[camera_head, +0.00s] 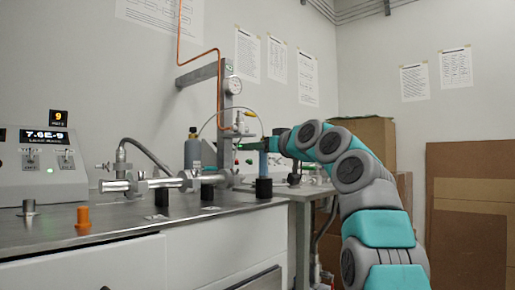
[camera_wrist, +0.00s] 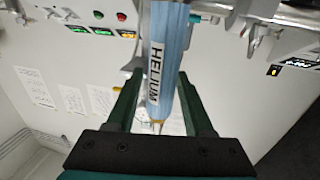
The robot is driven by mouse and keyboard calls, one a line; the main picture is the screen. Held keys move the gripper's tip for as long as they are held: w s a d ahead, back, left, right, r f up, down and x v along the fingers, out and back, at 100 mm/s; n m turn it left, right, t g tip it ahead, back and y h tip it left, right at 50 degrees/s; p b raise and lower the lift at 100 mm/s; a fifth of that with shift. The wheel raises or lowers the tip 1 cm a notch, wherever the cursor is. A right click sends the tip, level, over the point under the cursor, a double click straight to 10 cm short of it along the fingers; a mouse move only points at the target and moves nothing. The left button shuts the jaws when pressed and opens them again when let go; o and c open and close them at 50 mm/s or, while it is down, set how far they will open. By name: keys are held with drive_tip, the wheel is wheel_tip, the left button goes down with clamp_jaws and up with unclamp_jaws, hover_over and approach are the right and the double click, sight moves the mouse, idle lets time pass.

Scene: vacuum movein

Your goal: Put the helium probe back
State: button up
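The helium probe (camera_wrist: 167,50) is a blue cylinder marked HELIUM, with a thin brass-coloured end. In the head view my gripper (camera_head: 262,145) reaches in from the right above the bench's right end. The blue probe body (camera_head: 263,164) hangs upright below the fingers. Directly beneath it is a black cup-shaped holder (camera_head: 263,188) on the bench edge. Whether the probe is seated in the holder or just above it, I cannot tell.
The metal bench (camera_head: 130,222) carries a steel pipe assembly (camera_head: 165,183) left of my gripper, and a post with a gauge (camera_head: 232,85). An orange piece (camera_head: 83,218) and a control box (camera_head: 40,165) are at left. Cardboard boxes (camera_head: 372,132) stand behind my arm.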

drive_tip(key=shift+o, duration=0.3)
drive_tip(key=shift+r, duration=0.1)
drive_tip(key=shift+s+d+r, duration=0.15)
drive_tip(key=shift+s+d, duration=0.05)
drive_tip(key=shift+s, duration=0.1)
drive_tip(key=b+v, duration=0.3)
drive_tip(key=v, duration=0.8)
drive_tip(key=shift+r, duration=0.15)
drive_tip(key=shift+s+d, duration=0.15)
